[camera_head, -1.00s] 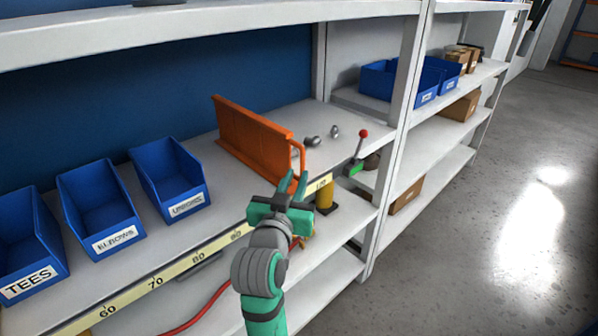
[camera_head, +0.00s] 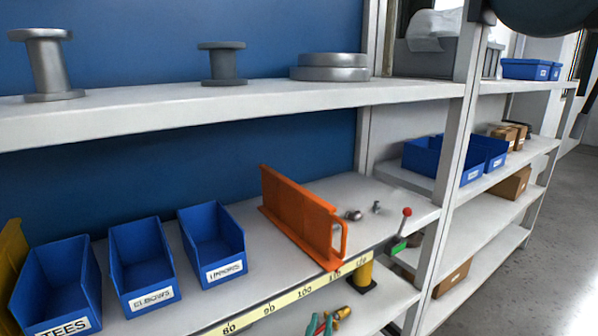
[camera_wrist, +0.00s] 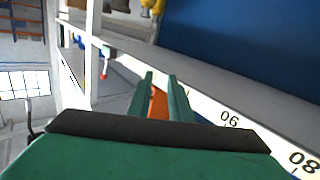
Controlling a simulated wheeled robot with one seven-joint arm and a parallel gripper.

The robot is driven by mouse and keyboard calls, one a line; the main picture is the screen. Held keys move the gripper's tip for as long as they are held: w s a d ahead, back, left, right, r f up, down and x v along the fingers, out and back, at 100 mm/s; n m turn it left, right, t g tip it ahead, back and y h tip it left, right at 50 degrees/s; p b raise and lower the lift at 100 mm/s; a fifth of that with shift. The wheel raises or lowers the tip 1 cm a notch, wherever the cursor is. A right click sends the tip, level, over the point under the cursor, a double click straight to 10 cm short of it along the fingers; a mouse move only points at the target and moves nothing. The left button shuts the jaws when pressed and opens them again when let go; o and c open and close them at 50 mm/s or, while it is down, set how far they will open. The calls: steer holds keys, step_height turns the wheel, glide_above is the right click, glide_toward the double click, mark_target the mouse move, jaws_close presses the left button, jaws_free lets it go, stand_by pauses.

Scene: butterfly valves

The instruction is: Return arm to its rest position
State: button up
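My gripper (camera_head: 320,322) shows only as green fingertips at the bottom edge of the head view, in front of the lower shelf. In the wrist view my gripper (camera_wrist: 163,80) has its two green fingers apart, with a gap between them. No held object shows in the gap; part of the orange divider (camera_wrist: 157,106) shows beyond it.
The orange divider (camera_head: 300,219) stands on the middle shelf, right of blue bins (camera_head: 212,244). A red-knobbed lever (camera_head: 404,228) rises at the shelf's right end. A yellow post (camera_head: 363,276) stands below. The upper shelf (camera_head: 250,97) overhangs. The floor (camera_head: 545,235) at right is clear.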

steer(key=s+a+f+n+y, duration=0.2)
steer(key=s+a+f+y, duration=0.15)
steer(key=s+f, duration=1.3)
steer(key=s+a+g, duration=0.1)
steer(key=s, duration=2.3)
steer(key=shift+a+f+y, duration=0.15)
steer(key=shift+a+y, duration=0.2)
steer(key=shift+a, duration=0.05)
steer(key=shift+c, duration=0.4)
